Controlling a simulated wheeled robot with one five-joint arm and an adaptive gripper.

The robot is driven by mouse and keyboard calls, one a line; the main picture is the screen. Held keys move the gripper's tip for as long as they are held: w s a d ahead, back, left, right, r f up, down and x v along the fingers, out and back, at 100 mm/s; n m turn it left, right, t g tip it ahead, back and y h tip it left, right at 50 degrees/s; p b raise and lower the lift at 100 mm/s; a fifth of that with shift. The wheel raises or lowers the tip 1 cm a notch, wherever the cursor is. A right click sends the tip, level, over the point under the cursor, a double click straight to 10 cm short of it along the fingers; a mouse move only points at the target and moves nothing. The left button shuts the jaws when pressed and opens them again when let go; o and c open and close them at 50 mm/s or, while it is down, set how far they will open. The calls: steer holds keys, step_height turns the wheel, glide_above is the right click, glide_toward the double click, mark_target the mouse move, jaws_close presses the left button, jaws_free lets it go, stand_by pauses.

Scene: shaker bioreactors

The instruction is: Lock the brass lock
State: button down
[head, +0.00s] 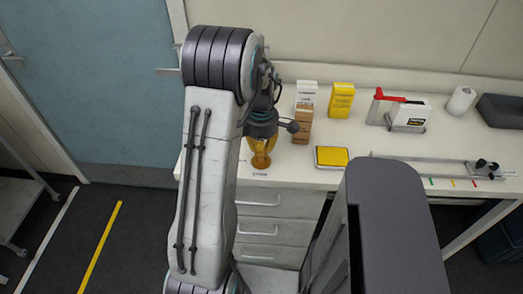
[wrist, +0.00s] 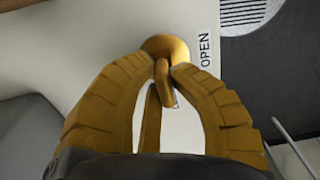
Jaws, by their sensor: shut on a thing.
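The brass lock (wrist: 165,48) shows at the top middle of the wrist view, a round brass body with a raised brass tab at its centre. My gripper (wrist: 165,73) has its two yellow ribbed fingers closed on the tab, one fingertip on each side.
Drawers (head: 265,228) are below. Floor is open at left.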

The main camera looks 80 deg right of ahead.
steer(key=shift+a+f, duration=0.2)
steer(key=shift+f, duration=0.05)
steer(key=c, duration=1.6)
jaws_free()
steer(key=o, duration=0.5)
steer(key=shift+d+r, duration=0.15)
steer(key=shift+r, duration=0.1)
